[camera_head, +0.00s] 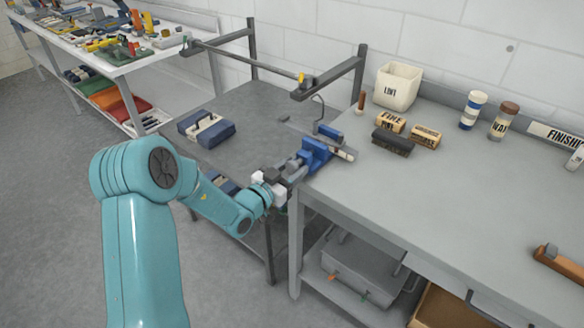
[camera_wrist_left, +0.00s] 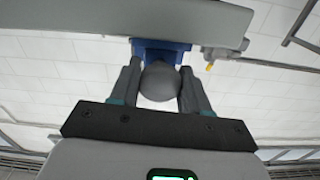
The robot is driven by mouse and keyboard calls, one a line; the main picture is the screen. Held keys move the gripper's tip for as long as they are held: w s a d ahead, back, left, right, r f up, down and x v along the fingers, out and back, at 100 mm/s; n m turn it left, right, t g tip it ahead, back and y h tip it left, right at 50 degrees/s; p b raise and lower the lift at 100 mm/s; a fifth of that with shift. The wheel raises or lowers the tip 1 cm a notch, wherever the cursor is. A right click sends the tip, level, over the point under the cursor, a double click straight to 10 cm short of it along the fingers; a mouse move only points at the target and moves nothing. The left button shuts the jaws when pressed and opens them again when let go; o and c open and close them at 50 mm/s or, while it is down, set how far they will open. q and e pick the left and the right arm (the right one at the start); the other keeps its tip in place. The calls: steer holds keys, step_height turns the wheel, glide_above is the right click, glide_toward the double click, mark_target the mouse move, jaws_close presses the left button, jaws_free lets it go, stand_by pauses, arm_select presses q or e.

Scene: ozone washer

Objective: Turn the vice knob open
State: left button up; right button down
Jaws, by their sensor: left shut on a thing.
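The blue vice (camera_head: 315,154) is mounted at the left end of the grey workbench, with its screw end facing my left arm. My left gripper (camera_head: 285,176) is at that screw end. In the left wrist view, the round grey knob (camera_wrist_left: 160,82) sits between the two fingers of my left gripper (camera_wrist_left: 158,90), with the blue vice body (camera_wrist_left: 160,47) behind it. The fingers are shut on the knob's sides. In the head view the gripper and wrist hide the knob. My right gripper is in neither view.
The grey workbench (camera_head: 440,190) holds a white bin (camera_head: 397,86), small labelled blocks (camera_head: 426,136), a dark brush (camera_head: 392,141) and two shakers (camera_head: 472,110). A lower table (camera_head: 240,112) carries a blue case (camera_head: 206,130). A metal frame (camera_head: 330,76) stands behind the vice.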

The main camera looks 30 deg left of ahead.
arm_select(q)
steer(key=o, duration=0.9)
steer(key=shift+w, duration=0.1)
steer(key=shift+o, duration=0.2)
steer(key=s+a, duration=0.1)
steer(key=s, duration=1.5)
steer(key=shift+s+a+b, duration=0.15)
steer(key=shift+b, duration=0.3)
